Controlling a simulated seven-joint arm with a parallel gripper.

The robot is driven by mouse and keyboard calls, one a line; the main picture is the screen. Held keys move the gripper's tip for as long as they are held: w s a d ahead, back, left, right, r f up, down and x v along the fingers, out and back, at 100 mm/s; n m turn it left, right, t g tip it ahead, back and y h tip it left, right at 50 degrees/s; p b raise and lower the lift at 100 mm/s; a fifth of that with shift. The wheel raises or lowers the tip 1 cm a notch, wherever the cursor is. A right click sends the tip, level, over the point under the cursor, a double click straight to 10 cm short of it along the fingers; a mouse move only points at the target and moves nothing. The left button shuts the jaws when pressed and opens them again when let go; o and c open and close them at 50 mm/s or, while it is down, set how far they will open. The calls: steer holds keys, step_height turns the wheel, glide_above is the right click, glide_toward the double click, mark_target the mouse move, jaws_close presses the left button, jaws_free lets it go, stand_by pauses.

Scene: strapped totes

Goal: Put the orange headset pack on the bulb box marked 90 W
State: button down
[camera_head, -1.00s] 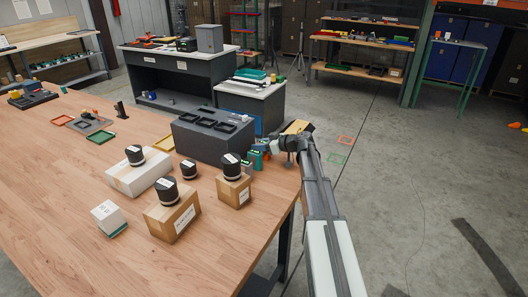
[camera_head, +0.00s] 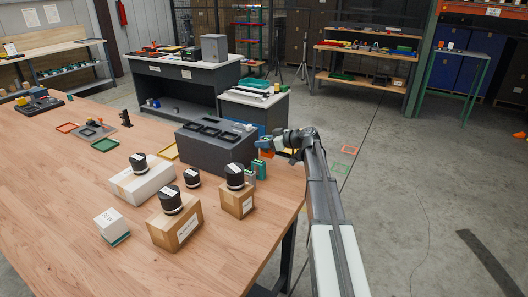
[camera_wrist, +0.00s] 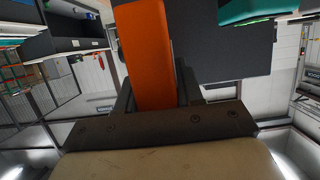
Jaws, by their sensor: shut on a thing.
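My gripper (camera_head: 264,146) is shut on the orange headset pack (camera_wrist: 147,55). In the head view the pack (camera_head: 266,153) shows as a small orange patch beside the right end of the dark grey block. Several boxes stand on the wooden table to the left: a long white box (camera_head: 142,186), a large brown box (camera_head: 173,229), a small brown box (camera_head: 234,204) and a small white box (camera_head: 111,223). Black cylinders with white labels sit on the white long box and both brown ones. The box print is too small to read, so I cannot tell which is marked 90 W.
The dark grey slotted block (camera_head: 213,151) stands close to my gripper. Green packs (camera_head: 259,169) stand at its near right corner. A loose black cylinder (camera_head: 192,178) sits between the boxes. The table's (camera_head: 75,215) left front is clear; its right edge lies under my arm.

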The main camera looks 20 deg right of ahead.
steer(key=shift+r, duration=2.4)
step_height(320, 180, up, 14)
steer(key=s+a+f, duration=0.2)
steer(key=a, duration=1.5)
glide_above(104, 215)
steer(key=shift+f, duration=6.95)
steer(key=shift+f, duration=0.1)
